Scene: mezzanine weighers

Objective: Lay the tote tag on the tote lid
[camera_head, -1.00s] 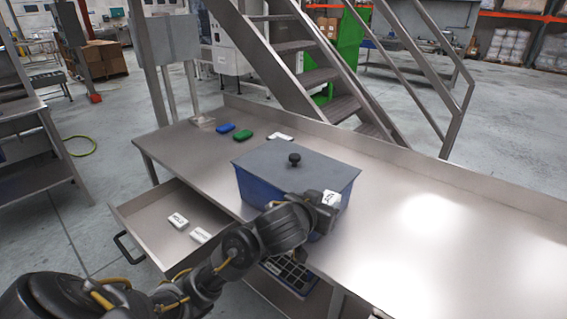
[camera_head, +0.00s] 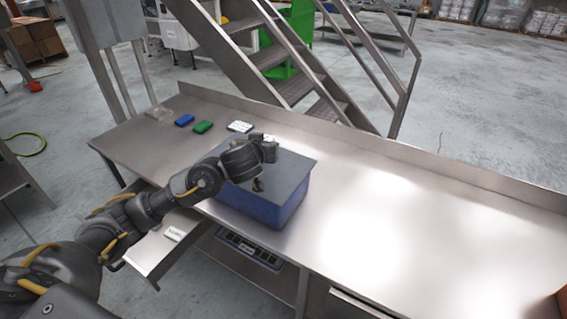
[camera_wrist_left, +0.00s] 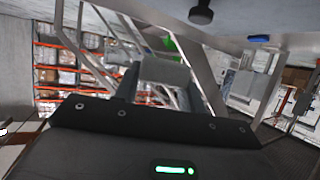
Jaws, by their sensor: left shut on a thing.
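The blue tote (camera_head: 265,210) stands on the steel bench with its grey tote lid (camera_head: 292,167) on. The lid's black knob (camera_head: 257,186) shows just below my left arm, and a dark knob (camera_wrist_left: 202,12) also shows at the top of the left wrist view. My left gripper (camera_head: 269,148) is over the far part of the lid, shut on the white tote tag (camera_head: 270,138). Only a small bit of the tag shows behind the fingers. I cannot tell whether the tag touches the lid. My right gripper is out of view.
A blue block (camera_head: 184,120), a green block (camera_head: 203,127) and a white tag (camera_head: 240,126) lie at the back left of the bench. Another white tag (camera_head: 174,234) lies in the open drawer (camera_head: 150,250).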

